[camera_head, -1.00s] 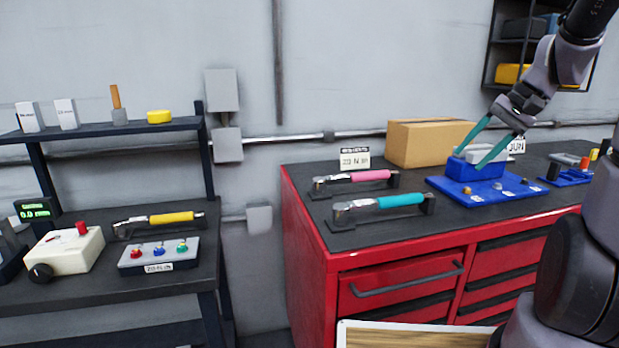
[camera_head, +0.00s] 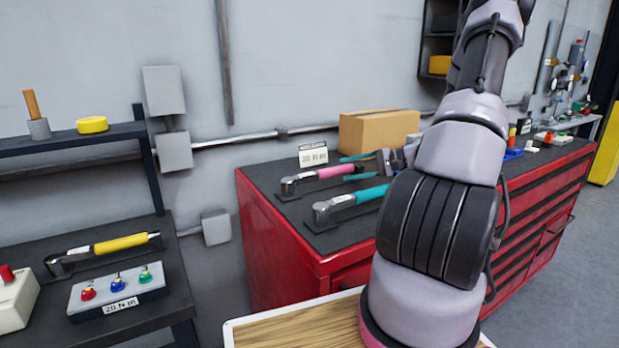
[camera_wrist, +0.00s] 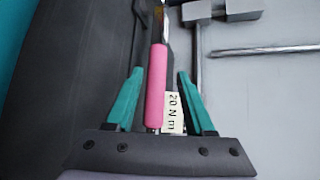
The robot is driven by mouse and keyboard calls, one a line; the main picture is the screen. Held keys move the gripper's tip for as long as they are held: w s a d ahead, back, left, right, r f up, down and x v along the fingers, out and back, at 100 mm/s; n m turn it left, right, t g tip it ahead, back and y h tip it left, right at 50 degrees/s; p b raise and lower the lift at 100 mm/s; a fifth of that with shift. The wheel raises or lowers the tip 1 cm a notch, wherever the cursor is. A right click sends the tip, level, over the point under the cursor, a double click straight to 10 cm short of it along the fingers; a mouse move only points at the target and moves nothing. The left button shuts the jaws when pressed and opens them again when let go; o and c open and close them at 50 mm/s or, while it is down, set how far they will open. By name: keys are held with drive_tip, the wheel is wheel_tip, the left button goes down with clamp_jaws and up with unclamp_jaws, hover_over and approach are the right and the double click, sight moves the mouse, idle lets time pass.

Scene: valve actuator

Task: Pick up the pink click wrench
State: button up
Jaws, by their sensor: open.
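The pink click wrench (camera_head: 326,173) lies in its holder on the red cabinet's black top, with its metal head to the left. In the wrist view its pink handle (camera_wrist: 157,85) runs up the picture between the two teal fingers. My gripper (camera_head: 344,169) is open, with its fingers to either side of the handle's right part. In the wrist view my gripper (camera_wrist: 160,72) shows clear gaps on both sides of the handle, so it is not holding it. The handle's far end is hidden behind my gripper in the head view.
A teal-handled wrench (camera_head: 368,195) lies just in front of the pink one. A 20 N m sign (camera_head: 313,154) stands behind it, and a cardboard box (camera_head: 378,133) is at the back. A yellow wrench (camera_head: 120,243) lies on the separate left bench. My arm hides the cabinet's middle.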

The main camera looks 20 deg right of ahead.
sight(331, 173)
drive_tip(key=x, duration=0.8)
drive_tip(key=shift+w+a+f, duration=0.25)
drive_tip(key=shift+f, duration=0.1)
clamp_jaws()
